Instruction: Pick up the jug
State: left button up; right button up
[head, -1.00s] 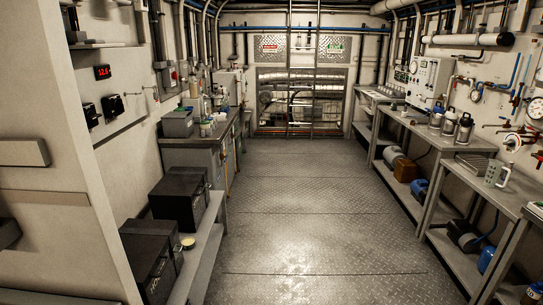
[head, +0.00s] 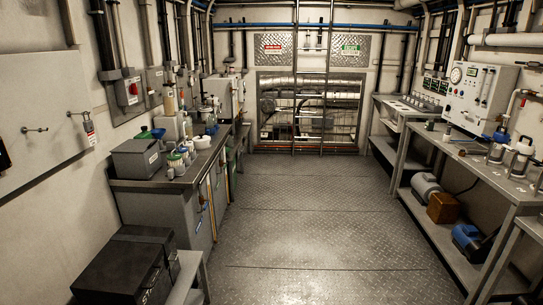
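No jug that I can make out is in the head view now. A see-through jug with a handle stood on the near right bench in the earlier view, and that stretch is now outside the picture. On the right bench (head: 483,180), metal canisters with handles (head: 520,157) stand near the right edge. Neither my left nor my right gripper is in view.
The metal floor (head: 320,215) is clear down the middle to the ladder (head: 312,95) at the back. A left counter (head: 165,183) holds a grey bin (head: 135,159) and several bottles. Black cases (head: 125,268) sit low at the near left. A blue-topped box (head: 470,240) sits on the right lower shelf.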

aim_at(187, 122)
jog(key=i+u, duration=0.1)
jog(key=i, duration=0.6)
jog(key=i+l+u, duration=0.1)
jog(key=i, duration=0.65)
jog(key=i+l, duration=0.2)
jog(key=i, duration=0.5)
jog(key=i+l+u, duration=0.1)
jog(key=i+u, duration=0.35)
jog(key=i+l+u, duration=0.25)
jog(key=u, duration=0.25)
jog(key=i+l+u, duration=0.6)
jog(key=l+u, duration=0.35)
jog(key=i+l+u, duration=0.15)
jog(key=l+u, duration=0.3)
